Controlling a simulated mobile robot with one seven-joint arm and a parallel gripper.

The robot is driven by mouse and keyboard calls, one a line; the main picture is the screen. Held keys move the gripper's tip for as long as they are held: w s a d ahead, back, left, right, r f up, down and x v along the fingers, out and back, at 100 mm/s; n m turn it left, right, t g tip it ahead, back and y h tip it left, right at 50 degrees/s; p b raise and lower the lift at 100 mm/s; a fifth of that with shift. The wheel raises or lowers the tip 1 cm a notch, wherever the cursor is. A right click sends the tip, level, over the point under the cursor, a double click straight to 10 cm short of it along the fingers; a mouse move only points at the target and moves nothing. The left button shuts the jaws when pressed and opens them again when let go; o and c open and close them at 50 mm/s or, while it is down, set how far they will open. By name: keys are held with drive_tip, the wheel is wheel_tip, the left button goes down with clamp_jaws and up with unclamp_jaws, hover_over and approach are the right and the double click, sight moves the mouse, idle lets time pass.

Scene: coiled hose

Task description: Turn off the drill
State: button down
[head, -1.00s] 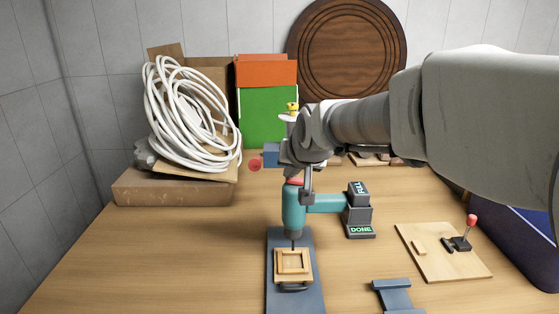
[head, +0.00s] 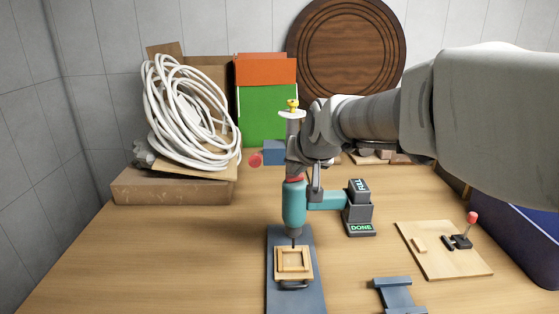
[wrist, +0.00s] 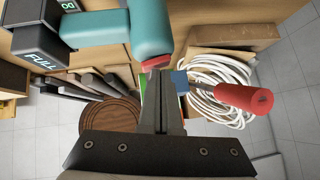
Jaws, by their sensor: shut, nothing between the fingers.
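The drill (head: 293,207) is a teal upright body with a red top, joined by a teal arm to a dark base (head: 359,215) marked FULL and DONE. Its bit points down at a square wooden frame (head: 293,262) on a dark plate. In the wrist view my fingertips (wrist: 157,64) are together close to the red end of the teal drill (wrist: 150,28); contact cannot be told. A red handle (wrist: 245,97) on a blue block also shows beyond the fingers.
A coiled white hose (head: 185,115) rests on a cardboard box (head: 172,190) at the back left. A wooden board (head: 445,262) with a red-knobbed lever (head: 472,218) lies at the right. A dark bracket (head: 395,294) lies in front. The table's left front is clear.

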drive_tip(key=shift+w+r+p, duration=0.1)
drive_tip(key=shift+r+p, duration=0.4)
drive_tip(key=shift+r, duration=0.15)
drive_tip(key=r, duration=0.1)
drive_tip(key=r+p, duration=0.1)
drive_tip(key=p, duration=0.1)
drive_tip(key=shift+a+r, duration=0.25)
drive_tip(key=shift+r, duration=0.15)
drive_tip(key=s+a+r, duration=0.1)
drive_tip(key=s+r, duration=0.5)
drive_tip(key=s, duration=0.1)
drive_tip(key=shift+s+a+r+b, duration=0.15)
drive_tip(key=shift+a+r+b, duration=0.2)
drive_tip(key=shift+r, duration=0.05)
drive_tip(key=s+d+f+g, duration=0.1)
drive_tip(key=s+d+f, duration=0.2)
drive_tip(key=s, duration=0.4)
drive_tip(key=s+d+f+g+h, duration=0.1)
drive_tip(key=s+d+f, duration=0.3)
drive_tip(key=s+f, duration=0.2)
drive_tip(key=s+d+f+n+g+h, duration=0.1)
drive_tip(key=s+d+f, duration=0.2)
drive_tip(key=s, duration=0.5)
drive_tip(key=shift+s+d+f, duration=0.15)
drive_tip(key=shift+s+f, duration=0.05)
drive_tip(key=shift+f, duration=0.7)
